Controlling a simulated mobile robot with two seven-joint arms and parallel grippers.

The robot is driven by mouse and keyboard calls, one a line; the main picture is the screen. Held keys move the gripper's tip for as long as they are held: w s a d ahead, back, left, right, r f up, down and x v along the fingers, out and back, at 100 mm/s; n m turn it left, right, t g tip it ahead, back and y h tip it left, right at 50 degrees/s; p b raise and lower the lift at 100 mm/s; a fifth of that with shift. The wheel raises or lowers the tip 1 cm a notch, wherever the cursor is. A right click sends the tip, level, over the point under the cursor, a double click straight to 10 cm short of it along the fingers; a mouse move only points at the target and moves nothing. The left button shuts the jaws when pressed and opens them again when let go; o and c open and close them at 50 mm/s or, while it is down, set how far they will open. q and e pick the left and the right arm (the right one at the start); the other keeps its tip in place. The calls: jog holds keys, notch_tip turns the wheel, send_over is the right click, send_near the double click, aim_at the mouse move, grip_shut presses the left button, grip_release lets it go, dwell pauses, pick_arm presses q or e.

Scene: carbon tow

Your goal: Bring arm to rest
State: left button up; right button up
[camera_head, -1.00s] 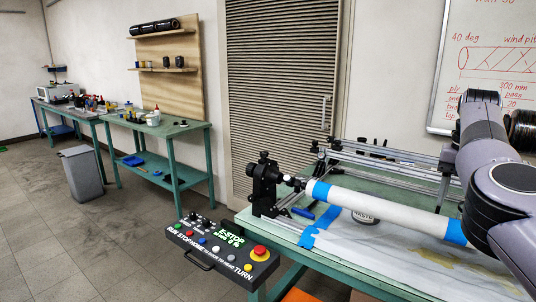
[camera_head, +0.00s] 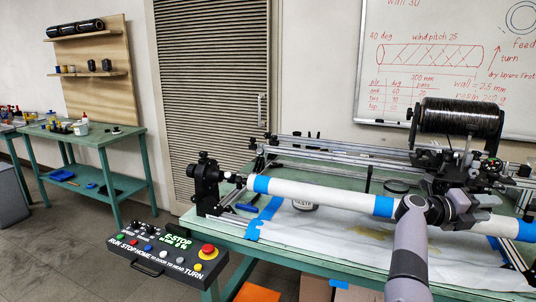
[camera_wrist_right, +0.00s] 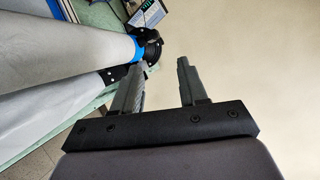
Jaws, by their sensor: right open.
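My right arm (camera_head: 408,262) rises from the bottom of the head view, in front of the winding bench. Its gripper (camera_head: 487,207) points to the right, in front of the white tube in that view. In the right wrist view the two grey fingers of this gripper (camera_wrist_right: 157,78) stand apart with nothing between them. The white mandrel tube (camera_head: 325,195) with blue tape bands lies along the bench, partly hidden behind my arm. I cannot tell how large the gap between arm and tube is. My left gripper is not in view.
The green bench (camera_head: 232,229) carries metal rails, a black spool (camera_head: 460,117) of tow and a small tin (camera_head: 305,204). The control box (camera_head: 168,255) with a red E-stop button juts out at the bench's front left.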

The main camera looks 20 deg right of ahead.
jog(key=w+a+n+t+h, duration=0.45)
jog(key=a+n+t, duration=0.25)
jog(key=n+t, duration=0.65)
jog(key=w+a+f+n+t+y, duration=0.1)
jog(key=a+f+n+t+y, duration=0.5)
jog(key=n, duration=0.3)
jog(key=w+a+f+n+t+y, duration=0.1)
jog(key=a+f+n+t+y, duration=0.35)
jog(key=a+n+y, duration=0.4)
jog(key=s+a+f+n+g+y, duration=0.2)
jog(key=s+a+f+n+y, duration=0.4)
jog(key=a+f+n, duration=0.45)
jog(key=s+a+f+n+g+y, duration=0.1)
jog(key=s+a+f+g, duration=0.2)
jog(key=s+a+f, duration=0.2)
jog(key=s+a+f+n+g+y, duration=0.2)
jog(key=s+a+f+g, duration=0.2)
jog(key=s, duration=0.7)
jog(key=a+f, duration=0.2)
jog(key=a, duration=0.2)
jog(key=shift+a, duration=0.3)
